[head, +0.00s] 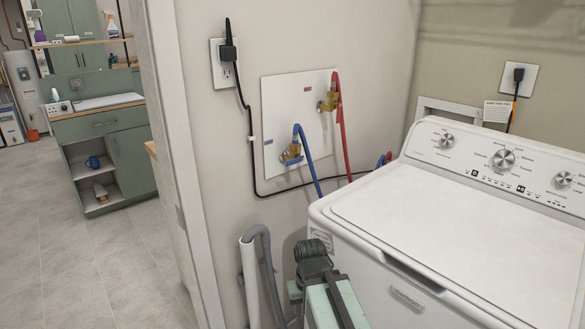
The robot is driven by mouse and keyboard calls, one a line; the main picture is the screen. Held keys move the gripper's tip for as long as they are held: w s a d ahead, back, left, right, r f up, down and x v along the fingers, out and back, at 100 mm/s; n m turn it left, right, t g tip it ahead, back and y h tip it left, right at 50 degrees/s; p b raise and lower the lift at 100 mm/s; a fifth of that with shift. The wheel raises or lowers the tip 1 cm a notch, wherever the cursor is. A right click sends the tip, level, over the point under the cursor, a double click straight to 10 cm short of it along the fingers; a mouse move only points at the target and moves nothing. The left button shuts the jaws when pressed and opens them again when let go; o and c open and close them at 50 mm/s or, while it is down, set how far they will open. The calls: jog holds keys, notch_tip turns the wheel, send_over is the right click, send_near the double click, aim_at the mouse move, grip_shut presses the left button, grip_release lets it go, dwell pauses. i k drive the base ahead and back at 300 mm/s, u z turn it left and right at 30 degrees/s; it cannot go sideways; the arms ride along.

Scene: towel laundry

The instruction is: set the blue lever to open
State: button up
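The blue-marked valve (291,154) is a brass fitting on a white wall panel (276,112). A small blue piece that looks like the blue lever (293,162) sits at its lower front. It is too small to tell which way it is set. A blue hose (309,160) curves from the valve down behind the washer. The dark end of my arm, with my gripper (313,262), is at the bottom middle, well below the valve and apart from it. The fingers cannot be made out.
A brass valve (328,102) with a red hose (340,115) is up and right on the panel. The white washer (440,240) fills the right. A grey drain hose (265,255) stands left of my arm. A black cord (251,150) hangs left of the panel. Open floor lies left.

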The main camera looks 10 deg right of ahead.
aim_at(295, 160)
jog(key=k, duration=1.15)
jog(key=u, duration=0.5)
jog(key=i, duration=1.45)
jog(key=z, duration=0.7)
